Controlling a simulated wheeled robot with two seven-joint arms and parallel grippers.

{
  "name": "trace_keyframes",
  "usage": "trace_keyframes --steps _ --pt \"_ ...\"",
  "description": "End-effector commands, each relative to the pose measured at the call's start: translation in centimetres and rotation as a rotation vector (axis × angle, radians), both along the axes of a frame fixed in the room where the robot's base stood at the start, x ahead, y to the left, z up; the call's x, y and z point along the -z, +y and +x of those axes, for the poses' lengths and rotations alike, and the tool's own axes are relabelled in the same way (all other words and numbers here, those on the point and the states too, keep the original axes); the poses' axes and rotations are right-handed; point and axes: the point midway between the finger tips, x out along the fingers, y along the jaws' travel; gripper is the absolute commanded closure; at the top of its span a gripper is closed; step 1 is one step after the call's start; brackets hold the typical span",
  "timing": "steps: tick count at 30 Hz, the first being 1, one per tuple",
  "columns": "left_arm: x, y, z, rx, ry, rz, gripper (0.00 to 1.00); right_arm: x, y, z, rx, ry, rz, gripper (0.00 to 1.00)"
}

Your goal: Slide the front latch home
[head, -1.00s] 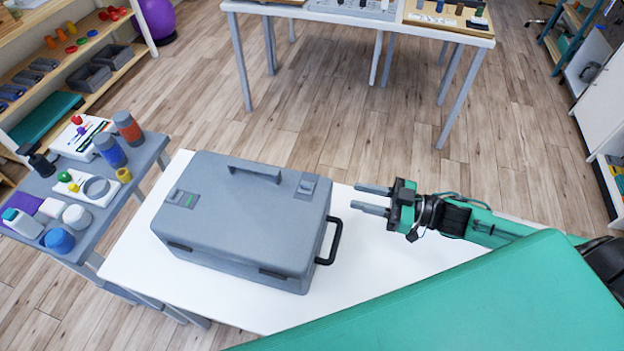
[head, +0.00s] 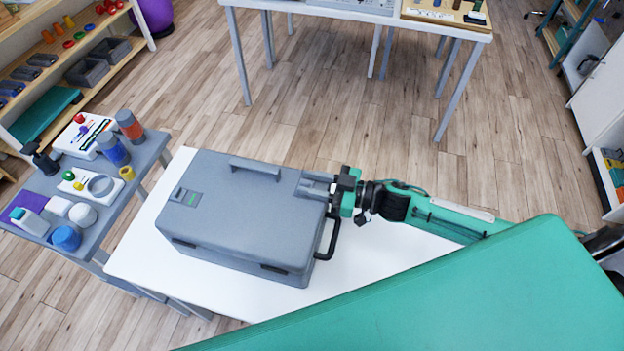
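A grey case (head: 235,215) lies closed on the white table. Another latch (head: 307,187) sits at the right end, partly covered by my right gripper (head: 318,184). My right gripper reaches in from the right, with its grey fingers over this right latch. The fingers blend with the grey latch, so their gap and any contact are unclear. Which latch is the front one is not marked. My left gripper is out of view.
The case has a black side handle (head: 329,238) just below my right gripper, and a grey bar handle (head: 255,167) on top. The white table (head: 375,255) is clear right of the case. A grey side table (head: 100,225) with small items stands left.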

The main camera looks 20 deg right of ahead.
Motion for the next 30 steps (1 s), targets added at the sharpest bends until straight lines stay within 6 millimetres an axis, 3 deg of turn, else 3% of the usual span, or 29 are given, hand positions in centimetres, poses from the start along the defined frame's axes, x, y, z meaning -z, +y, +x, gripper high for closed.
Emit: trace_keyframes --steps 8,14,22,30 --pt "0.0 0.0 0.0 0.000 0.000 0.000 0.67 0.0 0.1 0.1 0.000 -0.001 -0.001 0.67" --pt "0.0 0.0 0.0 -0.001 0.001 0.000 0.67 0.0 0.1 0.1 0.000 0.000 0.000 1.00" --pt "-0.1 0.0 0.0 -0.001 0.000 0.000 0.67 0.0 -0.1 0.4 0.001 -0.001 -0.001 1.00" --pt "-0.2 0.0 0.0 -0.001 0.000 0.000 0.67 -0.1 -1.5 2.5 0.002 -0.001 -0.001 1.00"
